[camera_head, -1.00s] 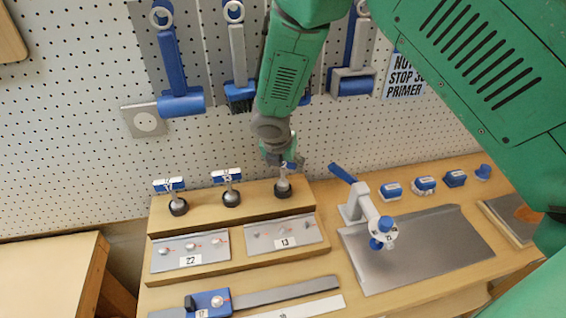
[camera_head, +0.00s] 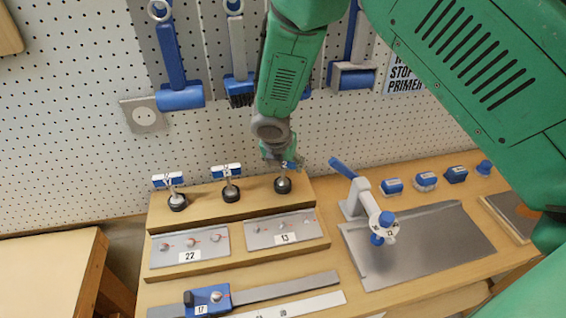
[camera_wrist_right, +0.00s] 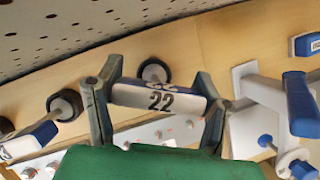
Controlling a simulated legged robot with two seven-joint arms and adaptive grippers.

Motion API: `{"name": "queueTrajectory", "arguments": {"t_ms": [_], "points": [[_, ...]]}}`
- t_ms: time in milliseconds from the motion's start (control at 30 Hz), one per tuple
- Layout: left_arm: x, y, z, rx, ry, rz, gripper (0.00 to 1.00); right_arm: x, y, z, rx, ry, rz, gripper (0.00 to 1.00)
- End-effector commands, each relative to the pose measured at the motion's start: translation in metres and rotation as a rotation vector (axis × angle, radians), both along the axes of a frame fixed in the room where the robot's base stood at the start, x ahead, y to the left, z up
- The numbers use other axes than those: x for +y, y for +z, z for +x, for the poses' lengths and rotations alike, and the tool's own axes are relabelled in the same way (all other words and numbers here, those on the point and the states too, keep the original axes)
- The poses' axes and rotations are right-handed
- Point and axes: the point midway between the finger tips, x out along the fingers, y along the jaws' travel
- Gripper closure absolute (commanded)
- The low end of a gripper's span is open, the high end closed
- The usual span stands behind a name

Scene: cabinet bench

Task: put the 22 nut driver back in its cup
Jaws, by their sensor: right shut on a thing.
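The 22 nut driver has a blue and white T-handle marked 22 (camera_wrist_right: 158,97), held crosswise between the fingers of my right gripper (camera_wrist_right: 155,105) in the right wrist view. In the head view my right gripper (camera_head: 282,160) is shut on it, above the right-hand black cup (camera_head: 283,186) on the wooden block. A short length of grey shaft shows between handle and cup. The lower tip is hidden, so I cannot tell how deep it sits. The cup also shows behind the handle in the wrist view (camera_wrist_right: 155,70). My left gripper is out of view.
Two other T-handle drivers (camera_head: 168,181) (camera_head: 227,171) stand in cups to the left. Plates marked 22 (camera_head: 188,257) and 13 (camera_head: 285,239) lie in front. A white stand with a blue lever (camera_head: 361,197) is close on the right. Pegboard is behind.

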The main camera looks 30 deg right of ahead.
Motion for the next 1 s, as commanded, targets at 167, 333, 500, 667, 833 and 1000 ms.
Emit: {"name": "queueTrajectory", "arguments": {"t_ms": [167,333,500,667,833,1000], "points": [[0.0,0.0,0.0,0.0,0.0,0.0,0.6,0.0,0.001,0.0,-0.001,0.0,-0.001,0.12],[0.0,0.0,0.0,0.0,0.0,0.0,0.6,0.0,0.0,0.0,0.001,0.0,-0.001,0.12],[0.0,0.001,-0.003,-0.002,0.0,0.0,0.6,0.002,0.008,-0.001,-0.001,-0.001,0.0,0.12],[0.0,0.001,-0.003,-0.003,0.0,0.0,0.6,0.01,0.034,-0.009,-0.003,0.0,0.0,0.12],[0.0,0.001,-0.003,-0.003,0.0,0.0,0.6,0.02,0.069,-0.018,-0.004,-0.001,0.001,0.12],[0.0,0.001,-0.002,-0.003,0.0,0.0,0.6,0.029,0.095,-0.026,-0.002,0.0,0.001,0.12]]}}
